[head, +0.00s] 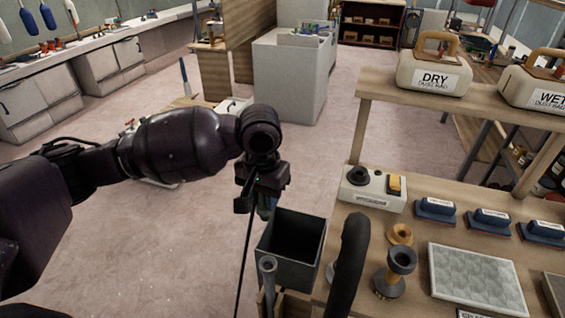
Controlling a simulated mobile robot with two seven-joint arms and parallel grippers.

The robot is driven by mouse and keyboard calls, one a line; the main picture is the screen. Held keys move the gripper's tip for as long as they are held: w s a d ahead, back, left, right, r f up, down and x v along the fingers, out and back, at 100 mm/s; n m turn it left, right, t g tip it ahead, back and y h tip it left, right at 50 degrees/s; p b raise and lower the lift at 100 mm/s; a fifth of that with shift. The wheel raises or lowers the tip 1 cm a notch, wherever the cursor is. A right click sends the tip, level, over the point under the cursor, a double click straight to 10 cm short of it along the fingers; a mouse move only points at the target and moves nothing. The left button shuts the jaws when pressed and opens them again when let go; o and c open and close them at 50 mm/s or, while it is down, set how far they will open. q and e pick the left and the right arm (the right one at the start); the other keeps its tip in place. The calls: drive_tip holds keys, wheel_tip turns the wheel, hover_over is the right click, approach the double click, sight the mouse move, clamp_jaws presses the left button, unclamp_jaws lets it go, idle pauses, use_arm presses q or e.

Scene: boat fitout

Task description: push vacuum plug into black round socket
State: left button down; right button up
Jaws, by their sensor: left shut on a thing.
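My left gripper (264,196) hangs pointing down, in the middle of the picture, left of the bench. It is shut on the vacuum plug, which is mostly hidden by the gripper; a thin black cord (243,262) runs down from there. My right gripper is not in view.
A dark open bin (290,250) stands below the gripper, against the bench (345,222). A thick black hose (349,268) rises beside it. A shelf with dust bags (435,70) overhangs behind.

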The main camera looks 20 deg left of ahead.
use_arm(q)
drive_tip(key=s+d+r+m, duration=0.1)
drive_tip(key=d+r+m, duration=0.7)
drive_tip(key=d, duration=0.4)
drive_tip(key=w+d+f+m, duration=0.3)
drive_tip(key=w+d+f, duration=0.1)
drive_tip(key=s+a+r+n, duration=0.5)
drive_tip(key=a+r+n, duration=0.3)
drive_tip(key=r, duration=0.3)
drive_tip(key=w+d+n, duration=0.4)
drive_tip(key=w+d, duration=0.3)
drive_tip(key=d, duration=0.3)
drive_tip(key=s+a+f+m, duration=0.1)
drive_tip(key=a+f+m, duration=0.1)
drive_tip(key=f+m, duration=0.3)
drive_tip(key=s+a+f+m, duration=0.2)
drive_tip(key=f+m, duration=0.4)
drive_tip(key=m, duration=0.5)
drive_tip(key=shift+a+f+m, duration=0.15)
drive_tip(key=shift+a+m, duration=0.25)
drive_tip(key=shift+a, duration=0.15)
idle(0.7)
